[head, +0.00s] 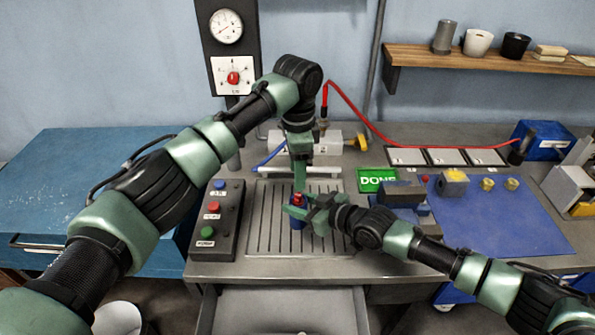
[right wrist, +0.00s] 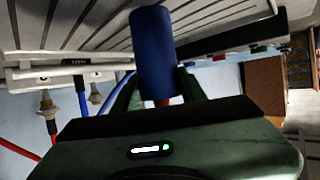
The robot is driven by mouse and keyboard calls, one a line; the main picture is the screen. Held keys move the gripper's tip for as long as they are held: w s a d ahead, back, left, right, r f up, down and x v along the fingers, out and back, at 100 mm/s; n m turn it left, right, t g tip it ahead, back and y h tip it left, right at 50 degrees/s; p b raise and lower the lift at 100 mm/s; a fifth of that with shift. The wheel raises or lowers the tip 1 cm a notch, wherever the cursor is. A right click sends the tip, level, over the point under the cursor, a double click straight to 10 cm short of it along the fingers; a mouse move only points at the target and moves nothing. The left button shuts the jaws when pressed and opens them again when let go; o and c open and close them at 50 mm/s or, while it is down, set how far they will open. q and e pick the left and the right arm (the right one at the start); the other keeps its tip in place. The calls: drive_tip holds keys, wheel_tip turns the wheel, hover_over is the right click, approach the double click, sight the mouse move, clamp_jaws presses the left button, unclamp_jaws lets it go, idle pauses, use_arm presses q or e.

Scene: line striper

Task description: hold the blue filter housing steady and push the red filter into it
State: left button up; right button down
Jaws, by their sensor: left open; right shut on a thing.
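The blue filter housing (head: 297,223) is upright over the slatted grey tray (head: 262,222). In the right wrist view, where the scene appears upside down, the housing (right wrist: 153,50) is a plain blue cylinder between my right fingers. My right gripper (head: 304,211) is shut on it. The red filter (head: 298,197) shows at the housing's top, and a bit of red (right wrist: 164,103) shows past the housing in the right wrist view. How deep it sits is hidden. My left gripper (head: 300,182) is open, pointing down just above the red filter; I cannot tell whether they touch.
A button box (head: 216,220) stands left of the tray. A green DONE sign (head: 377,181), grey blocks and a blue mat (head: 500,218) with yellow parts lie to the right. A red hose (head: 352,115) hangs behind. The tray's front is clear.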

idle(0.3)
drive_tip(key=c, duration=0.7)
unclamp_jaws()
drive_tip(key=shift+s, duration=0.1)
